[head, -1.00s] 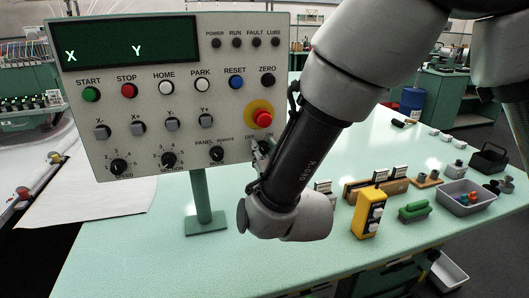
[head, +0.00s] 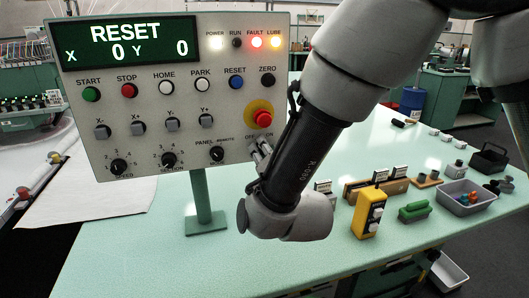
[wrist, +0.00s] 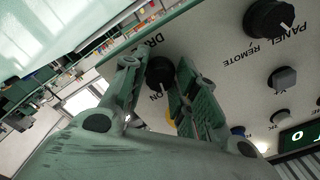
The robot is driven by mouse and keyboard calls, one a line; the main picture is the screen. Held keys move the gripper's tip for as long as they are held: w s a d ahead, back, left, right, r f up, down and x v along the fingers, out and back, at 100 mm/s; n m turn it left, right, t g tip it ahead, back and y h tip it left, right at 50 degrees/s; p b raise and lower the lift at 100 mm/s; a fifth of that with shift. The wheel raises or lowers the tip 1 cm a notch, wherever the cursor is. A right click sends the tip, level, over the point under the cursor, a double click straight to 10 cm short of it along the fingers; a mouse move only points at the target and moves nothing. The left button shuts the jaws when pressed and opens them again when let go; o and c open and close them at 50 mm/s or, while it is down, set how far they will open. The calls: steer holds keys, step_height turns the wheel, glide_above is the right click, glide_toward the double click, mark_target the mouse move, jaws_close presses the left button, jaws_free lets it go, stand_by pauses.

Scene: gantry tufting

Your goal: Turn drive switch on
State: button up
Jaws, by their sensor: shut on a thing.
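The drive switch (wrist: 160,72) is a round black knob on the panel's underside edge in the wrist view, with part of its DRIVE label and the word ON beside it. My gripper (wrist: 157,64) has one finger on each side of the knob and is shut on it. The panel display (head: 127,42) reads RESET, X 0, Y 0. The POWER lamp (head: 216,43) glows white, FAULT red and LUBE orange; RUN is dark.
The red emergency stop (head: 263,118) on its yellow ring sits just above my gripper. The PANEL/REMOTE knob (head: 216,154) is to the left. A green table (head: 110,265) below carries a yellow pendant (head: 369,213) and a grey bin (head: 467,205) at the right.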

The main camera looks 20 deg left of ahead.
steer(key=shift+m, duration=2.3)
steer(key=o, duration=1)
steer(key=shift+o, duration=0.2)
steer(key=v, duration=1.2)
steer(key=shift+s, duration=0.1)
